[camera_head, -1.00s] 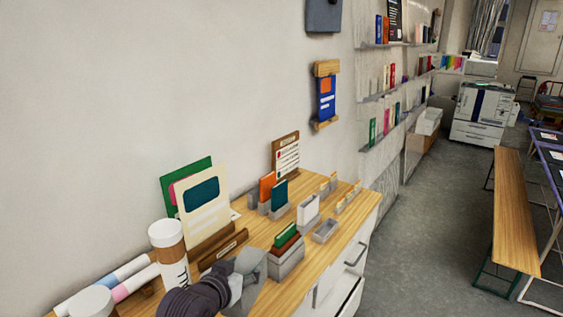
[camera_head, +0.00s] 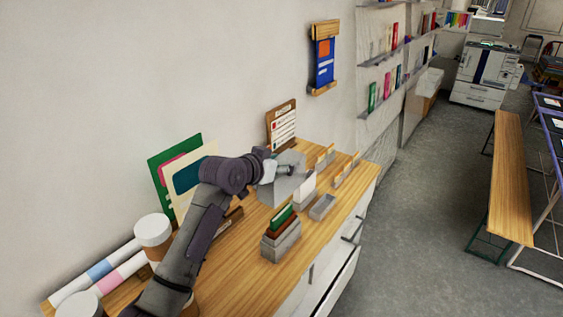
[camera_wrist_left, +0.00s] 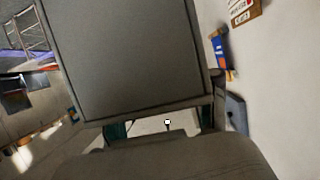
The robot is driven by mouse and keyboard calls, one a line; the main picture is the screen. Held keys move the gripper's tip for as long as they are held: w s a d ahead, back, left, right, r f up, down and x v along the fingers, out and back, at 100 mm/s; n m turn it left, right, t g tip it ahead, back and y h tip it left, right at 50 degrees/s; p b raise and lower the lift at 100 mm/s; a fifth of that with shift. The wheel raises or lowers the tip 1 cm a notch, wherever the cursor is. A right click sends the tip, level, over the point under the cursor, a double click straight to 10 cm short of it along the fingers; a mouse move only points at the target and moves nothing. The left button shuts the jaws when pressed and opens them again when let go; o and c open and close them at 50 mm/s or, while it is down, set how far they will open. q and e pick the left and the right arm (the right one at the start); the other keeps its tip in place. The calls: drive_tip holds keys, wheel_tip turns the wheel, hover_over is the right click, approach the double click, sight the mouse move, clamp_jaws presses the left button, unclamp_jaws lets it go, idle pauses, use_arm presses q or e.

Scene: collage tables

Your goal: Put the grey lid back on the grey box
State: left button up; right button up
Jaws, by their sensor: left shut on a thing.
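My left gripper (camera_head: 285,170) is shut on a flat grey panel, which I take to be the grey lid (camera_head: 288,187). The lid is held tilted above the wooden counter (camera_head: 245,280), towards its back. In the left wrist view the lid (camera_wrist_left: 125,60) fills much of the picture as a plain grey square. Several grey boxes stand on the counter. A small open grey box (camera_head: 323,207) is right of the lid. A grey box with green and brown cards (camera_head: 281,245) is nearer. I cannot tell which box the lid fits. My right gripper is not in view.
A box with white cards (camera_head: 304,194) stands close to the lid. Behind the arm are upright folders (camera_head: 166,178) and a white cup with a brown band (camera_head: 153,238). A menu board (camera_head: 282,127) stands by the wall. The counter's front strip is clear.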

sight(287, 207)
use_arm(q)
wheel_tip(287, 207, down, 7)
drive_tip(key=b, duration=0.5)
drive_tip(key=shift+a+r, duration=0.1)
drive_tip(key=shift+r, duration=0.05)
idle(0.8)
drive_tip(key=shift+f, duration=0.25)
idle(0.3)
drive_tip(key=shift+f, duration=0.55)
drive_tip(key=shift+f+b, duration=1)
drive_tip(key=shift+f, duration=0.55)
drive_tip(key=shift+f+b, duration=1.25)
drive_tip(key=shift+f, duration=1)
